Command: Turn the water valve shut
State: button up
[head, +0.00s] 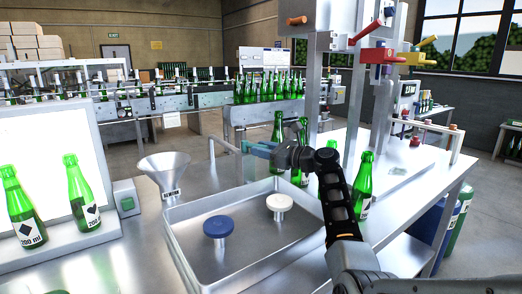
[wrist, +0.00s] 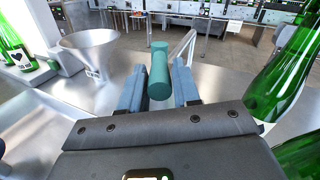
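A teal cylindrical handle (wrist: 158,70), which looks like the water valve's handle, stands between and just beyond my fingertips in the wrist view. A thin metal pipe (head: 227,147) rises behind the basin and runs toward my gripper (head: 262,149) in the head view. My gripper (wrist: 159,88) is open, with one blue finger on each side of the handle and narrow gaps showing. Contact with the handle cannot be made out. The valve's body and the way it is turned are hidden or too small to tell.
A metal basin (head: 178,237) holds a blue round knob (head: 218,227) and a white one (head: 279,202). A funnel (head: 165,170) stands left of it. Green bottles stand close by my gripper and arm, one (head: 363,186) right of the arm. Another bottle (wrist: 290,75) is near in the wrist view.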

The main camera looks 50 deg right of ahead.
jog(key=shift+o, duration=1.2)
jog(key=shift+r, duration=0.1)
jog(key=shift+r+p, duration=0.65)
jog(key=shift+p, duration=0.1)
jog(key=r+p, duration=0.2)
jog(key=p, duration=0.1)
jog(key=r+p, duration=0.1)
jog(key=shift+s+d+r, duration=0.3)
jog(key=shift+s+r, duration=0.05)
jog(key=shift+r, duration=0.05)
jog(key=s+d+r+p, duration=0.4)
jog(key=s+d+r, duration=0.1)
jog(key=s, duration=0.3)
jog(key=shift+s+d+r+p, duration=0.3)
jog(key=shift+d+r, duration=0.1)
jog(key=shift+d, duration=0.3)
